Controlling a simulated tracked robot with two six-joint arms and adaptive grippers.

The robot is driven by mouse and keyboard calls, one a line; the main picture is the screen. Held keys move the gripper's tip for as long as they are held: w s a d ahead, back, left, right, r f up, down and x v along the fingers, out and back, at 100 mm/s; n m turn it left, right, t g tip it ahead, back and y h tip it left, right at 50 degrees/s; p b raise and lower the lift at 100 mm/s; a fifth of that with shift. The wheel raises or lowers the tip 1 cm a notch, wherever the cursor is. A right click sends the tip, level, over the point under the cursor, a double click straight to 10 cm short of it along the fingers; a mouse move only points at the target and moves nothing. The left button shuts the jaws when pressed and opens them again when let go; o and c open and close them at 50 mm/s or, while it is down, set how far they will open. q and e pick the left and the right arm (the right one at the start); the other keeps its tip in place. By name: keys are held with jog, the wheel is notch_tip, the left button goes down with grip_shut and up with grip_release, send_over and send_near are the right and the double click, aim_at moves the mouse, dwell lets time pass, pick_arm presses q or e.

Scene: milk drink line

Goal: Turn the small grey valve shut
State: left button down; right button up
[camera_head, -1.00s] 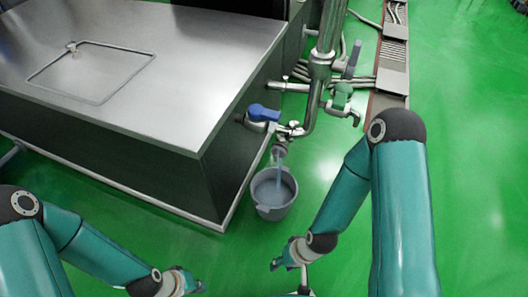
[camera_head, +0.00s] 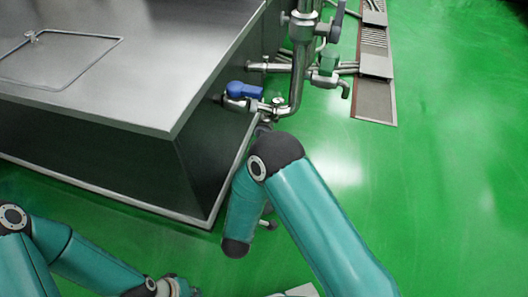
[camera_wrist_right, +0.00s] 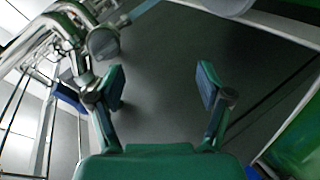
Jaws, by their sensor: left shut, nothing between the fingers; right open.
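A small grey metal valve (camera_head: 278,104) sits on the low pipe branch, right of a blue-handled valve (camera_head: 243,91). I cannot tell whether it is open or shut. My right gripper is hidden behind my right arm in the head view. In the right wrist view, my right gripper (camera_wrist_right: 160,86) is open with nothing between its fingers. Metal pipework with a round fitting (camera_wrist_right: 103,43) shows beyond its left finger; I cannot tell which part this is. My left gripper (camera_head: 186,291) is shut and empty at the bottom edge of the head view.
A steel tank (camera_head: 130,80) fills the left side. A floor drain channel (camera_head: 375,98) runs behind. The green floor at right is clear.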

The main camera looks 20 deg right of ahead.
notch_tip(320, 180, up, 4)
jog(key=a+n+t+h+b, duration=0.2)
jog(key=n+t+h, duration=0.1)
jog(key=h, duration=0.2)
pick_arm(q)
notch_tip(320, 180, down, 8)
jog(key=b, duration=0.4)
jog(key=shift+b, duration=0.3)
pick_arm(e)
jog(key=x, duration=1.6)
jog(key=shift+d+f, duration=0.2)
jog(key=shift+d, duration=0.25)
jog(key=shift+s, duration=0.1)
